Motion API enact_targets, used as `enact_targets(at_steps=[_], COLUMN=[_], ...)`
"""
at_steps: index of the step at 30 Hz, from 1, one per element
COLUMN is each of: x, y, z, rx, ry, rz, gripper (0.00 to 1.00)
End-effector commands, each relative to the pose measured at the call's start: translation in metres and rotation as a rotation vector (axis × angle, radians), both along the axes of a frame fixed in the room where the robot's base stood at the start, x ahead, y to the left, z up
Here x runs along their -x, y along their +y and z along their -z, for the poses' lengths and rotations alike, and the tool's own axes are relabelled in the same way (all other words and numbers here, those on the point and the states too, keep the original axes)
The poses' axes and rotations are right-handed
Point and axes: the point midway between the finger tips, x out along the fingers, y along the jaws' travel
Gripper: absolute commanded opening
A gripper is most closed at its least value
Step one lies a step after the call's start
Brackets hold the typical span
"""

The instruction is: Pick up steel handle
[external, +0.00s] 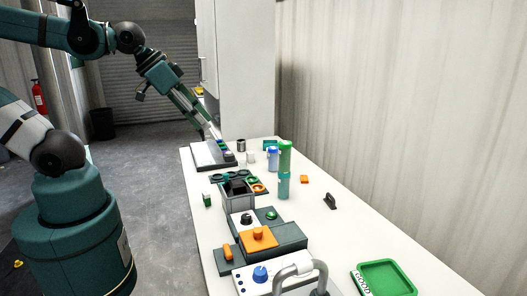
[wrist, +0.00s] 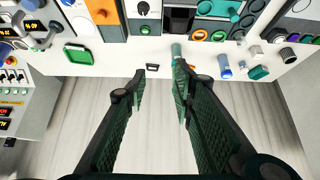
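A curved grey steel handle (external: 301,267) stands at the near end of the table in the external view, on or beside a white panel, its lower part cut off by the frame edge. A grey curved shape near the upper left of the wrist view (wrist: 50,38) looks like the same handle. My gripper (external: 208,130) is over the far part of the table, well away from the handle. In the wrist view my gripper (wrist: 160,84) has its two fingers spread apart with nothing between them. A small dark bracket (external: 330,201) lies separately on the table.
A green tray (external: 386,279) lies right of the handle. A white panel with a blue knob (external: 260,274) and grey boxes with an orange block (external: 258,238) stand to its left. Green and blue cylinders (external: 285,157) stand farther back. The table's right side is mostly clear.

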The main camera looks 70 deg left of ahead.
Motion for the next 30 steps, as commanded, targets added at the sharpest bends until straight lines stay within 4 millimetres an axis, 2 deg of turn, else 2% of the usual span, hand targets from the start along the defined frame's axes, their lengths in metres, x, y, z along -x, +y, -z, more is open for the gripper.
enact_targets(at_steps=[11, 30], x=[-0.033, -0.125], y=[-0.003, -0.01], z=[-0.008, -0.008], rx=[0.082, 0.281], ry=[0.041, 0.154], rz=[-0.083, -0.304], gripper=[0.26, 0.26])
